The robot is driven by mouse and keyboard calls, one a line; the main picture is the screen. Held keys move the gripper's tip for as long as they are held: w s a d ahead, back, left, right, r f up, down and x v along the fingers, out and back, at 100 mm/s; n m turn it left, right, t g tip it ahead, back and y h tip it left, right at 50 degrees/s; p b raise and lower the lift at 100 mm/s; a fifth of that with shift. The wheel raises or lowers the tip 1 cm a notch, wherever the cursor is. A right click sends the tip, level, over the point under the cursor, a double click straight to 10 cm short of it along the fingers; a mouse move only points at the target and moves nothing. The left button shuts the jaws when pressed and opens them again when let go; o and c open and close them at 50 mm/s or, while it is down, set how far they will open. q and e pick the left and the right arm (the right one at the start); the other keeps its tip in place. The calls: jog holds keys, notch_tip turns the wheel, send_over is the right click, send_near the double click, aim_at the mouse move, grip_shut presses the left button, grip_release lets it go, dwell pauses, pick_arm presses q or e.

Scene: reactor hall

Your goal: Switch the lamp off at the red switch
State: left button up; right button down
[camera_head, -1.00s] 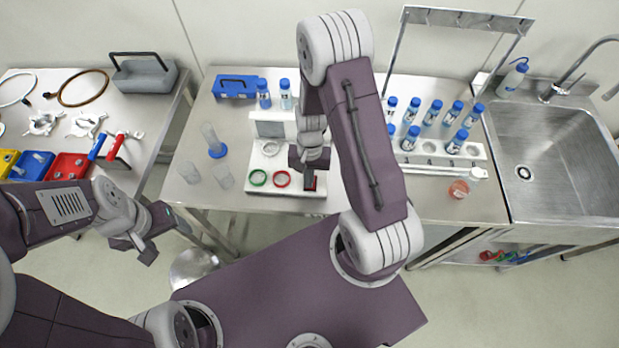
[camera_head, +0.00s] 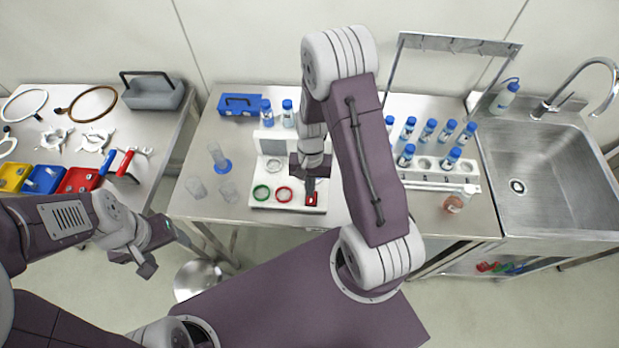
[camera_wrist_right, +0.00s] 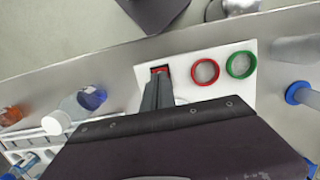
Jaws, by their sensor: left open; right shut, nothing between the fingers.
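The red switch (camera_head: 312,201) sits at the front right corner of a white board (camera_head: 262,205) on the middle table. It also shows in the right wrist view (camera_wrist_right: 160,69), partly covered by my fingertips. My right gripper (camera_head: 310,191) is shut and empty, pointing down with its tips over or at the switch; I cannot tell whether they touch. The closed fingers show in the right wrist view (camera_wrist_right: 158,88). My left gripper (camera_head: 164,252) is open and empty, off the table at the lower left. I cannot make out whether a lamp is lit.
A green ring (camera_head: 262,193) and a red ring (camera_head: 284,194) lie left of the switch. A grey upright panel (camera_head: 275,145) stands at the board's back. A bottle rack (camera_head: 440,176) is to the right, beside a sink (camera_head: 540,175).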

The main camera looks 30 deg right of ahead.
notch_tip(320, 180, up, 8)
jog(key=s+a, duration=0.1)
jog(key=shift+s+r, duration=0.25)
jog(key=shift+s, duration=0.15)
jog(key=shift+w+f, duration=0.1)
jog(key=shift+w, duration=0.05)
